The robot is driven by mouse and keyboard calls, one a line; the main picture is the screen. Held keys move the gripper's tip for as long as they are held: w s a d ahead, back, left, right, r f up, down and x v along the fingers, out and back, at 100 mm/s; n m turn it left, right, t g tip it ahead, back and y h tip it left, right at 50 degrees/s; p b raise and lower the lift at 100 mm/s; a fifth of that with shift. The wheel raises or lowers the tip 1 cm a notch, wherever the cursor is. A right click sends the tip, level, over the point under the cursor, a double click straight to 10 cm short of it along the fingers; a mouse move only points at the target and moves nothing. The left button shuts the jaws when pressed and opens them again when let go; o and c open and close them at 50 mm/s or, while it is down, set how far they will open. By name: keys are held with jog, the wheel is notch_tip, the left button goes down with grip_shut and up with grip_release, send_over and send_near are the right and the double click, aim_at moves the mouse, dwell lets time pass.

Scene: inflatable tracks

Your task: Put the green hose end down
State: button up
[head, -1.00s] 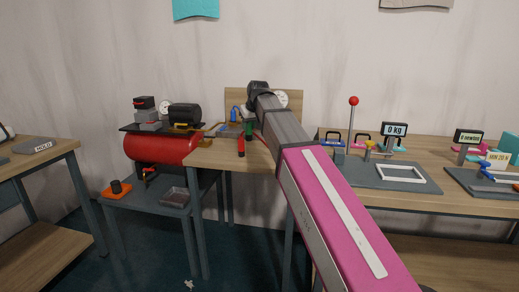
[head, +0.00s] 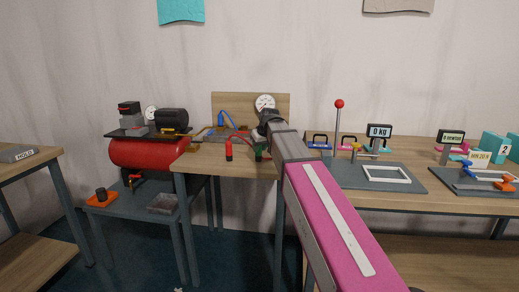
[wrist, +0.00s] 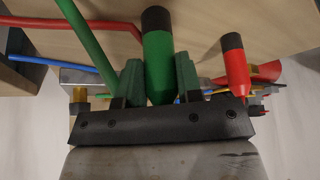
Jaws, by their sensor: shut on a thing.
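My gripper (wrist: 158,82) is shut on the green hose end (wrist: 158,55), a green cylinder with a black tip, with one green finger on each side of it. The green hose (wrist: 88,40) curves past at the upper left of the wrist view. In the head view, the green hose end (head: 260,150) shows just under my gripper, above the front part of the wooden table (head: 200,160). I cannot tell whether it touches the table. The red hose end (head: 229,150) is to its left at the table's front edge; it shows at the right in the wrist view (wrist: 235,65).
A pressure gauge (head: 265,102) is on a wooden board (head: 227,103) behind. A blue hose end (head: 221,118) is in front of the board. A red tank (head: 148,153) stands to the left. A red-knobbed lever (head: 338,125) and a 0 kg display (head: 379,131) stand to the right.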

jog(key=shift+f, duration=0.25)
jog(key=shift+f, duration=0.15)
jog(key=o, duration=1)
jog(key=shift+c, duration=0.2)
jog(key=v, duration=1.2)
